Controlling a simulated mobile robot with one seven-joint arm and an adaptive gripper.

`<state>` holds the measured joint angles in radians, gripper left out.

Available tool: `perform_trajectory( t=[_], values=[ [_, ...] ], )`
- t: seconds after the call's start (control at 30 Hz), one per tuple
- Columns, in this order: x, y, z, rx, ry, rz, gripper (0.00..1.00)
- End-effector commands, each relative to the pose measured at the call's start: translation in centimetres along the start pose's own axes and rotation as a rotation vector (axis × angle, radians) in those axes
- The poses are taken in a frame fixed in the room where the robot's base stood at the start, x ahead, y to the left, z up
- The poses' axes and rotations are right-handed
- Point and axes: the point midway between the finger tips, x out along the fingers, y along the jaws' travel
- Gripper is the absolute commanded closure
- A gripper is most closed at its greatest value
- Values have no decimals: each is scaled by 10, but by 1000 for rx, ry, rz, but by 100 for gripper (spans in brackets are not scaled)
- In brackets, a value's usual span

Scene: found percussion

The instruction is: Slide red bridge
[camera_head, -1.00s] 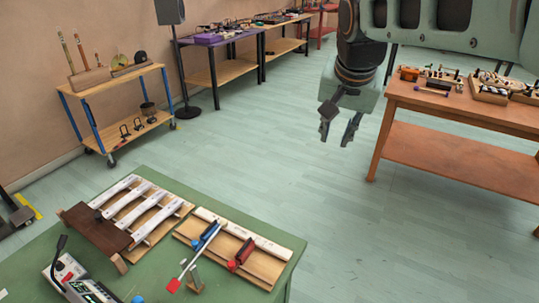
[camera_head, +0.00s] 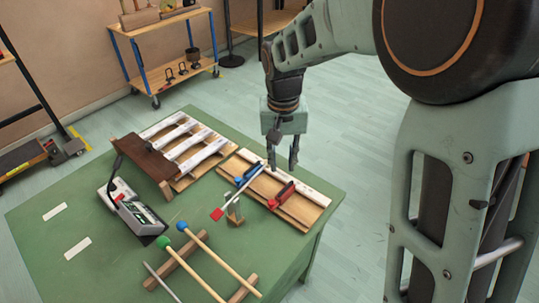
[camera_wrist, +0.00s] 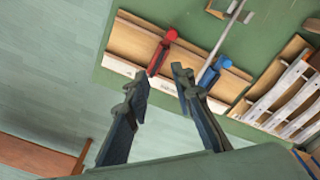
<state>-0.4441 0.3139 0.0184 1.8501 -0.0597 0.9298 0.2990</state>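The red bridge (camera_head: 283,193) lies across a wooden board (camera_head: 295,208) with a white bar (camera_head: 310,192) along its far side, on the green table. A blue bridge (camera_head: 245,178) lies to its left on the same board. Both also show in the wrist view, red (camera_wrist: 161,54) and blue (camera_wrist: 213,73). My gripper (camera_head: 283,163) is open and empty, fingers pointing down, over the far side of the board. In the wrist view, the red bridge shows just beyond the gap between my fingertips (camera_wrist: 160,79). Contact with it cannot be told.
A red-tipped stick (camera_head: 218,213) rests beside the blue bridge. White bars on a wooden frame (camera_head: 184,147), a brown stand (camera_head: 140,160) and a grey console (camera_head: 132,212) are to the left. Mallets (camera_head: 222,263) lie in front. The table's right front is clear.

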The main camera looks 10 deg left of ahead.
Motion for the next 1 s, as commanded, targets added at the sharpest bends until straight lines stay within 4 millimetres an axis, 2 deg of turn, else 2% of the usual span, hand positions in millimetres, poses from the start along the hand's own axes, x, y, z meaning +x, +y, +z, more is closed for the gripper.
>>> perform_trajectory(
  t=[0.03,0.1,0.37,0.7,0.83,1.0],
  values=[
    [10,-4,5,-15,-23,-9,77],
    [19,-10,11,-37,-43,-20,77],
    [45,-16,18,-58,-63,-30,77],
    [107,-18,21,-58,-61,-29,77],
    [123,-18,22,-57,-60,-29,77],
    [132,-18,22,-57,-59,-29,77]
  ],
)
